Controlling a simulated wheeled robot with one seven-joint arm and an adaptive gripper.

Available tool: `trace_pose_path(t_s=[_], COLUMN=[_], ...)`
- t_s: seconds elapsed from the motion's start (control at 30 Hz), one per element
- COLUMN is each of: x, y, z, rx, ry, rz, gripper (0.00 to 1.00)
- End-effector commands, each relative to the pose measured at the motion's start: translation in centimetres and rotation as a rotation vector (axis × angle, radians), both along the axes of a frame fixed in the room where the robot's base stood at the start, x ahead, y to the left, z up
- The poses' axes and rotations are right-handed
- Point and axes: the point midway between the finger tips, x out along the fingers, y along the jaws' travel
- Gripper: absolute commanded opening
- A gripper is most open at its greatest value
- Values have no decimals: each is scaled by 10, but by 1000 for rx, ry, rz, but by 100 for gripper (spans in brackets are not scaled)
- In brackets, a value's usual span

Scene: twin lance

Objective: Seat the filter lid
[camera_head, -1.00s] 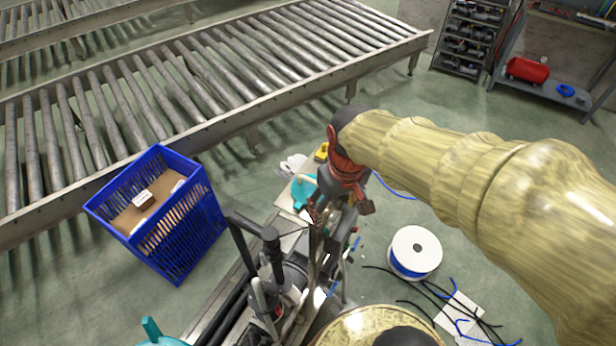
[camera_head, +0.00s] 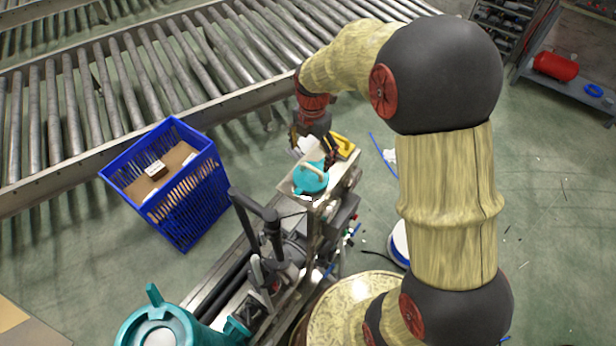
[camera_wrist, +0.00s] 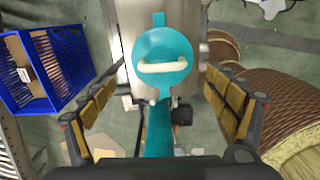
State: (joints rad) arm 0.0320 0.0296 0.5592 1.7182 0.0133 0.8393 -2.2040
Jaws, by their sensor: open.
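My gripper (camera_head: 314,148) is open and empty, just beyond and above the lid in the head view. Its padded fingers show spread wide on both sides of the lid in the wrist view (camera_wrist: 163,98); no contact is visible. A teal round housing (camera_head: 150,330) stands at the bottom left of the head view, partly cut off.
A blue crate (camera_head: 187,205) with cardboard inside stands left of the bench. Black pipes and a pump (camera_head: 290,250) occupy the bench between lid and housing. A yellow item (camera_head: 343,145) and something white are near my gripper. A roller conveyor (camera_head: 130,95) runs behind.

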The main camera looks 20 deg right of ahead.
Motion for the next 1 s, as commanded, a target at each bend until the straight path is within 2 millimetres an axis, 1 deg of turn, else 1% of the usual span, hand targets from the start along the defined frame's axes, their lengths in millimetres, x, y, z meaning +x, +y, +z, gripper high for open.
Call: trace_pose_path(t_s=[0.13, 0.37, 0.57, 0.7, 0.8, 1.0], x=[-1, -2, -7, -6, -6, -6], y=[-1, 0, 2, 2, 2, 2], z=[-8, -30, -57, -73, -78, -78], rx=[0, 0, 0, 0, -1, 0], ry=[3, 2, 4, 1, 1, 0], rz=[38, 37, 37, 36, 36, 36], gripper=[87, 87, 87, 87, 87, 87])
